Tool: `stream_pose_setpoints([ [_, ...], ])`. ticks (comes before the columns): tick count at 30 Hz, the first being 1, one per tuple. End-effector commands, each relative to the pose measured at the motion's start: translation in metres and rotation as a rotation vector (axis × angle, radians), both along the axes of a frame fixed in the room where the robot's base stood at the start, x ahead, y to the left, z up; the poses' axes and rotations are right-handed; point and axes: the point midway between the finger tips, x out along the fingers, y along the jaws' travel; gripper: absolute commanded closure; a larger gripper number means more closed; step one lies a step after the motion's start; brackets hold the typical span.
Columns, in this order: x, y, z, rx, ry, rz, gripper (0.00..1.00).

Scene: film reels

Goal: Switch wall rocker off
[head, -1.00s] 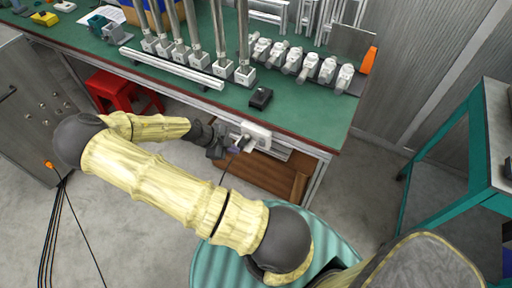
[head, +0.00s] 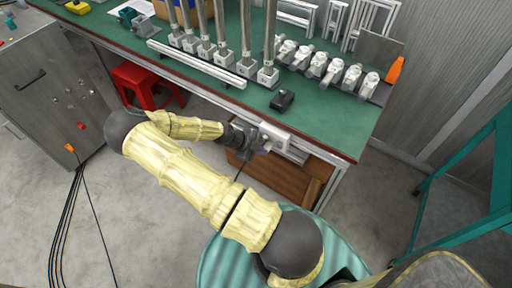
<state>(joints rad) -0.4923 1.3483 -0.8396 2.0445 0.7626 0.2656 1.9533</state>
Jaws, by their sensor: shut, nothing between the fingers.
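A white box (head: 277,137), which looks like the rocker's housing, is fixed at the front edge of the green workbench. The rocker's face and position cannot be made out. My gripper (head: 263,147) is shut and empty, just left of the box's front and right up against it. Whether it touches the box cannot be told at this size. My arm reaches in from the lower right and bends back toward the bench.
The green bench top (head: 330,120) carries a small black box (head: 283,100), upright metal posts and a row of metal fittings. A red stool (head: 145,85) stands under the bench. A grey cabinet (head: 50,90) is at left, a teal frame (head: 465,180) at right.

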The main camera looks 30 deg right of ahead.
Motion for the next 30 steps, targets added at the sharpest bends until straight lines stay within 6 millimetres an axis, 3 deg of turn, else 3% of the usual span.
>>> stream_pose_setpoints([
  [7, -0.009, -0.028, -0.034, 0.001, 0.002, -0.003, 1.0],
  [15, 0.005, -0.059, -0.025, 0.001, 0.0, -0.001, 1.0],
  [30, 0.009, -0.06, -0.025, 0.008, 0.003, 0.004, 1.0],
])
